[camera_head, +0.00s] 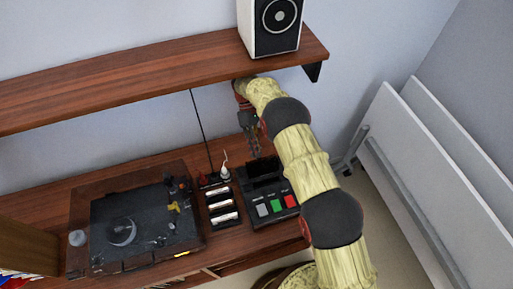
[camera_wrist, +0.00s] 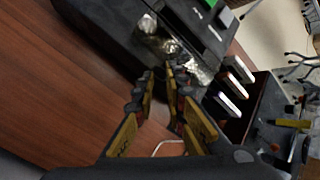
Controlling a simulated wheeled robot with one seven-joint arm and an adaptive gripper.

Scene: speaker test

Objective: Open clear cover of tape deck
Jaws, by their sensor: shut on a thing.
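The tape deck (camera_head: 262,205) is a black unit with grey, green and red buttons, at the right end of the wooden desk. It also shows at the top of the wrist view (camera_wrist: 115,32). Its clear cover (camera_wrist: 170,45) shows as a shiny, see-through patch; how far it stands open I cannot tell. My gripper (camera_head: 254,147) reaches down at the back of the deck. In the wrist view my gripper's fingertips (camera_wrist: 160,76) are close together at the cover's near edge, shut on it. The exact contact is partly hidden by the fingers.
A black holder with white-edged slots (camera_head: 222,208) stands just left of the deck. Left of it is a turntable (camera_head: 135,225) under a clear lid. A wooden shelf (camera_head: 150,85) with a white speaker (camera_head: 270,28) hangs above. White panels (camera_head: 440,170) lean at the right.

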